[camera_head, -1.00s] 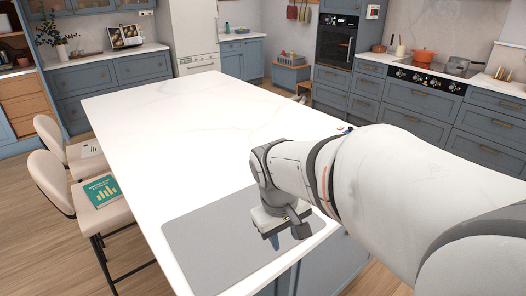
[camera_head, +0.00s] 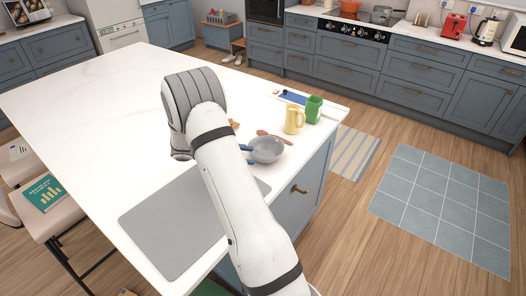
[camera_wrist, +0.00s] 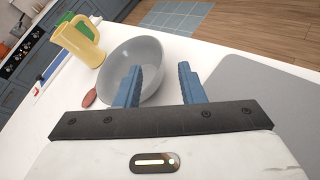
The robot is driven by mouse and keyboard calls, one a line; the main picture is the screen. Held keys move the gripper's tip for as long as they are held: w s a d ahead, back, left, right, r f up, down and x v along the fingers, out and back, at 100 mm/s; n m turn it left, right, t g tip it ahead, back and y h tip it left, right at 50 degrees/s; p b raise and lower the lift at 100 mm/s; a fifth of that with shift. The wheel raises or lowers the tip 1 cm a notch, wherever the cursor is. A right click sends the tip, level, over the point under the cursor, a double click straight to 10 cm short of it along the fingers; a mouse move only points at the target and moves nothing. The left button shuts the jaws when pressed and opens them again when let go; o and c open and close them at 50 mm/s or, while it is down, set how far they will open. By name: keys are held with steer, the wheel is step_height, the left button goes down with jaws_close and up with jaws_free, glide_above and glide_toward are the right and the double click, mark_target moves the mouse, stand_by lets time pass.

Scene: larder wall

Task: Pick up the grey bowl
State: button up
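The grey bowl (camera_head: 267,149) stands on the white island top near its right edge, beside the grey mat. In the wrist view the bowl (camera_wrist: 150,62) opens towards the camera, just ahead of my gripper (camera_wrist: 158,72). My gripper is open, with its two blue fingers apart. The left finger overlaps the bowl's inside and the right finger is outside its right wall, so the near rim lies between them in the picture. I cannot tell whether either finger touches it. In the head view my arm hides most of the gripper, and blue finger parts show at the bowl's left.
A yellow jug (camera_head: 293,119), a green container (camera_head: 314,109) and a red spoon (camera_head: 273,137) stand or lie close behind the bowl. A blue-and-white item (camera_head: 290,97) lies farther back. The grey mat (camera_head: 165,232) is bare. The island's left part is clear.

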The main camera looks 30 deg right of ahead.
mark_target(267, 159)
steer(key=p+x, duration=0.3)
steer(key=x, duration=0.5)
steer(key=shift+f, duration=0.1)
jaws_close()
stand_by(0.4)
